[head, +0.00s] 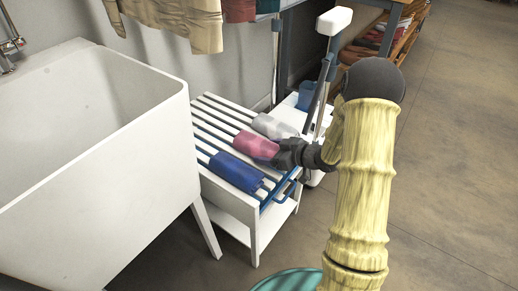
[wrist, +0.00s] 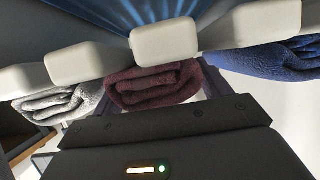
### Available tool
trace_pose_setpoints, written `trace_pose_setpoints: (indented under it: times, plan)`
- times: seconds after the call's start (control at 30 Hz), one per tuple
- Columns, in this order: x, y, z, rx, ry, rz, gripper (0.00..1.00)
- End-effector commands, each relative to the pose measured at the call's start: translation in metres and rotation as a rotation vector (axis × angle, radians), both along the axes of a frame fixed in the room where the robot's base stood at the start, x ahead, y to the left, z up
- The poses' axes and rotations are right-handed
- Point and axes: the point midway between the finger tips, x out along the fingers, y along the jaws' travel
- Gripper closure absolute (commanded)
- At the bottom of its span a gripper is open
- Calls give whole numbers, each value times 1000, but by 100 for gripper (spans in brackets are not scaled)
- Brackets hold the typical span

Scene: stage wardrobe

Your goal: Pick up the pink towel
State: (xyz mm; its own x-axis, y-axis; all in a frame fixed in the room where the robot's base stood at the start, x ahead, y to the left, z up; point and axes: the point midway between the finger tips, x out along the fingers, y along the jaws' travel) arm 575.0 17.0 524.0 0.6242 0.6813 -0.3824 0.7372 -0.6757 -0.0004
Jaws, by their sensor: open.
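The pink towel (head: 256,146) lies rolled on a white slatted rack (head: 237,108), between a blue towel (head: 245,175) and a pale grey towel (head: 274,126). My gripper (head: 285,155) is open at the right end of the pink towel. I cannot tell whether it touches. In the wrist view the pink towel (wrist: 155,88) looks dark maroon in shade, its rolled end facing the camera. The grey towel (wrist: 62,103) is to its left and the blue towel (wrist: 265,58) to its right. The slat ends (wrist: 165,40) show above them.
A white sink (head: 100,150) stands close on the left of the rack. A blue rail (head: 280,190) runs along the rack's front edge. A white-topped upright (head: 333,25) stands behind my arm. Clothes (head: 180,20) hang above. Open floor (head: 460,150) lies to the right.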

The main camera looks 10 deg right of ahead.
Motion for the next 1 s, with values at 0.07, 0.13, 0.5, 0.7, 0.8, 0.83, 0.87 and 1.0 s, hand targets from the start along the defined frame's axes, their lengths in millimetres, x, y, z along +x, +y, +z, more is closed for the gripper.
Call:
trace_pose_setpoints:
  times: [0.07,0.13,0.5,0.7,0.8,0.83,0.87,1.0]
  plan:
    - [0,0,0,0,0,0,24]
    - [0,0,0,0,0,0,24]
    - [0,0,0,0,0,1,51]
    - [0,0,0,0,0,1,53]
    - [0,0,3,0,0,1,53]
    - [0,0,4,0,-1,1,53]
    - [0,0,7,0,-1,1,53]
    - [0,0,26,-1,-2,2,52]
